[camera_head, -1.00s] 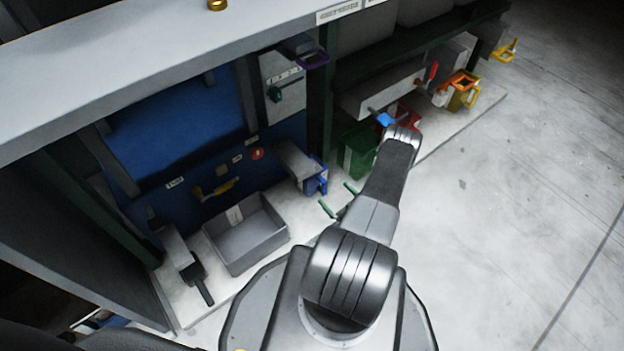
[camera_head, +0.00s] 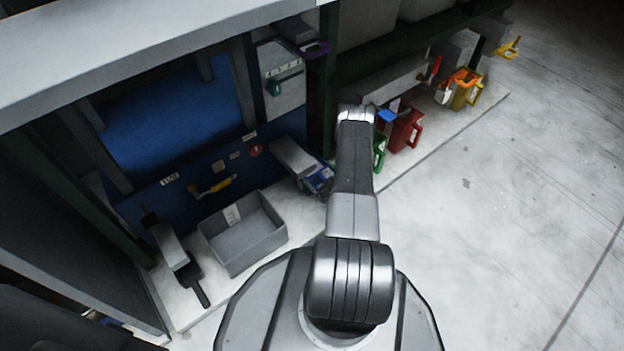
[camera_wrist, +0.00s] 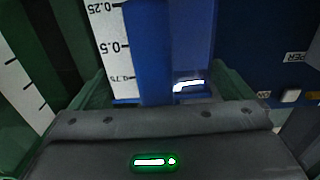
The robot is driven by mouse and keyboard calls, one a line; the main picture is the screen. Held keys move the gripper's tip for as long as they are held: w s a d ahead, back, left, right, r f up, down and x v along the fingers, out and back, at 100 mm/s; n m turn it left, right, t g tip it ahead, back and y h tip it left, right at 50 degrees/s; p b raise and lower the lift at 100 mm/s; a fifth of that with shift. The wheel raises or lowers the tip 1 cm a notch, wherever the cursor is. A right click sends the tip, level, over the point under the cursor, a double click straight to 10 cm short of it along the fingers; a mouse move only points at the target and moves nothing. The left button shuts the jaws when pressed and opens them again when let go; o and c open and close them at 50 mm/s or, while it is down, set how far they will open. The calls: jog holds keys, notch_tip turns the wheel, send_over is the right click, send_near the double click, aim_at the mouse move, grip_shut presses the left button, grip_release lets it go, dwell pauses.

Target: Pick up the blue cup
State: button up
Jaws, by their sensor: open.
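The blue cup (camera_head: 317,176) stands low on the pale base in the head view, under a grey spout, partly covered by my arm. In the wrist view the blue cup (camera_wrist: 185,40) fills the upper middle, with a white scale strip and an upright blue bar that looks like its handle. My gripper (camera_wrist: 160,84) is open, its green fingers on either side of that bar. I cannot tell whether they touch the cup. In the head view my gripper is mostly hidden behind my arm.
A green cup (camera_head: 379,153) stands right of my arm, a red cup (camera_head: 404,131) and a yellow-orange cup (camera_head: 464,90) farther right. A grey bin (camera_head: 243,235) and a dark scoop (camera_head: 194,281) lie left. The floor (camera_head: 510,220) at right is clear.

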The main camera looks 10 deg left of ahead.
jog(key=shift+w+a, duration=0.2)
jog(key=shift+a, duration=0.05)
jog(key=c, duration=0.8)
jog(key=shift+r, duration=0.1)
jog(key=shift+c, duration=0.2)
